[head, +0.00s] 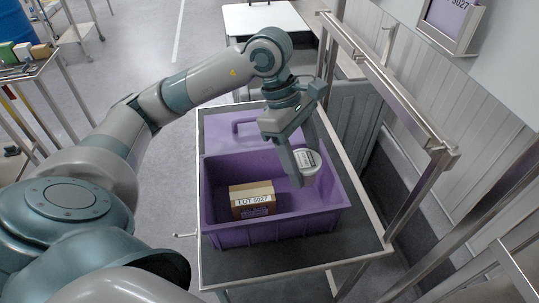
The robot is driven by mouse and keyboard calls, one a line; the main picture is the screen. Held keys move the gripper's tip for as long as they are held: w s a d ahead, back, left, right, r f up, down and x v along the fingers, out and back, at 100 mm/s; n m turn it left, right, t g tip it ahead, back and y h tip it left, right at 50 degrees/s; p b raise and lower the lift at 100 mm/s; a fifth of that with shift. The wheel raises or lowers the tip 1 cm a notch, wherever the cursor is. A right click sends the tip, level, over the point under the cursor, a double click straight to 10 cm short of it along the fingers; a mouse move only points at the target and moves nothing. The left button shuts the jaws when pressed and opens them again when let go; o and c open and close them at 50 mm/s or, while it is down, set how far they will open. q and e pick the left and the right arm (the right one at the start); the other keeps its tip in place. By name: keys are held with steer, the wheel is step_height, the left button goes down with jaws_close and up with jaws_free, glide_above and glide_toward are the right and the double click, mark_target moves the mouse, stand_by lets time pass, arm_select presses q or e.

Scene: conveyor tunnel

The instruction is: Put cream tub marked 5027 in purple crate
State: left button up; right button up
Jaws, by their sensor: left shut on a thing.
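A small tub with a pale lid (307,158) is in my left gripper (303,172), which is shut on it. The tub is over the right part of the purple crate (275,234), near its back right side. I cannot tell whether it touches the crate. The writing on the lid is too small to read. The crate stands open on a cart. My right gripper is not in view.
A cardboard box labelled LOT 5027 (252,201) is in the crate's left part. The crate's right floor looks clear. A purple panel with a handle (222,130) lies behind the crate. A metal rail (385,85) runs along the right.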

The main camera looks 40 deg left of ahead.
arm_select(q)
steer(key=shift+w+f, duration=0.1)
steer(key=shift+f, duration=0.55)
step_height(320, 180, down, 4)
steer(key=shift+p, duration=0.8)
steer(key=shift+f, duration=0.3)
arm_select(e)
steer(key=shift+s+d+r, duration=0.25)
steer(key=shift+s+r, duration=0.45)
arm_select(q)
steer(key=shift+f+p, duration=0.75)
steer(key=shift+f, duration=1.35)
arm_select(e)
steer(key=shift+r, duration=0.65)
